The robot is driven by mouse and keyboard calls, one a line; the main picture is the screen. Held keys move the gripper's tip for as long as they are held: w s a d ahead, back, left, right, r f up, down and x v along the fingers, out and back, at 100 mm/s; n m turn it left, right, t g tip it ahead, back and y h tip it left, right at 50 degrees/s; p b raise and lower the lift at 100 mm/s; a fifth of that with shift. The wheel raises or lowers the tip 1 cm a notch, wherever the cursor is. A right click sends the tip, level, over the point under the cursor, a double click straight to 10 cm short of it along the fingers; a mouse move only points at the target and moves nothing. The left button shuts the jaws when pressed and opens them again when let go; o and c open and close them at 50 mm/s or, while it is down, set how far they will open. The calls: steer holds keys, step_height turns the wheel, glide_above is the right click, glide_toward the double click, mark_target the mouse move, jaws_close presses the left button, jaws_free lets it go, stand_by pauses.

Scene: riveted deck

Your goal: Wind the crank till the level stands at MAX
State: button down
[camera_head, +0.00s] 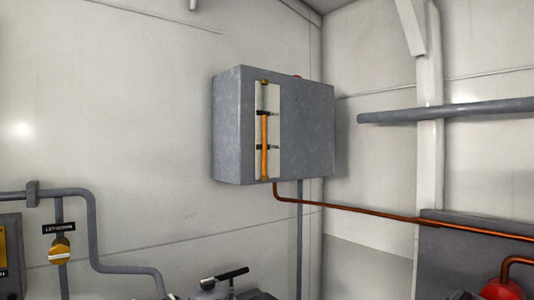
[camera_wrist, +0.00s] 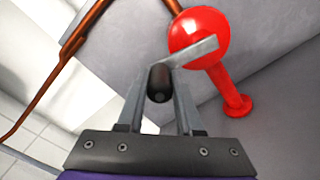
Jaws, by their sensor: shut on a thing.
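The crank shows in the wrist view as a grey flat arm (camera_wrist: 192,52) on a round red hub (camera_wrist: 198,32), with a dark grip (camera_wrist: 160,82) at its end. My gripper (camera_wrist: 158,90) is shut on that grip, one finger on each side. In the head view a grey tank (camera_head: 308,130) hangs on the wall with an upright sight glass (camera_head: 264,130). An orange column (camera_head: 264,135) fills the glass up to about the upper of two dark marks; their lettering is too small to read. My gripper is not visible in the head view.
A red rounded body (camera_head: 502,289) shows at the bottom right, with a copper pipe (camera_head: 370,212) running to the tank. A black-handled fitting (camera_head: 232,273) is at the bottom middle. Grey pipes (camera_head: 95,235) and a yellow tag (camera_head: 60,248) are at the left.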

steer(key=r, duration=0.1)
steer(key=r+p, duration=0.1)
steer(key=s+d+r, duration=0.1)
steer(key=shift+s+d+r+p, duration=0.95)
steer(key=shift+s+d, duration=1.45)
steer(key=shift+s, duration=0.55)
steer(key=shift+s+d+f+b, duration=1.45)
steer(key=shift+f+b, duration=1.9)
steer(key=shift+f, duration=0.35)
steer(key=w+a+f+b, duration=0.2)
steer(key=w+a+f, duration=0.3)
steer(key=w+a, duration=0.1)
steer(key=shift+w, duration=0.5)
steer(key=shift+s+f, duration=0.1)
steer(key=shift+f, duration=0.05)
